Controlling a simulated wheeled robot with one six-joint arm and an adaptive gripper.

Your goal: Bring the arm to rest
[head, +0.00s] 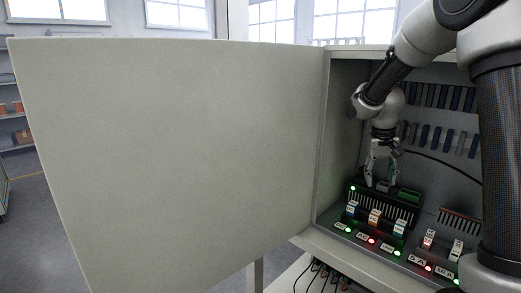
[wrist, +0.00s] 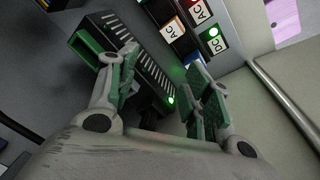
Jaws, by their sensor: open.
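My gripper (head: 381,176) is inside the open cabinet, pointing down just above a dark slotted module with a green connector block (head: 409,195) on its right end. In the wrist view, my gripper (wrist: 164,98) shows its two fingers spread apart with green pads, and nothing is held between them. The slotted module (wrist: 139,60) lies beyond and between the fingers, with a lit green lamp near the right finger. Whether the fingertips touch the module cannot be told. My arm reaches in from the upper right of the head view.
A wide open cabinet door (head: 170,160) fills the left of the head view. Labelled switches with green and red lamps (head: 372,240) line the cabinet front. Dark terminal rows (head: 440,138) and a black cable are on the back wall. Cables (head: 330,275) hang below.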

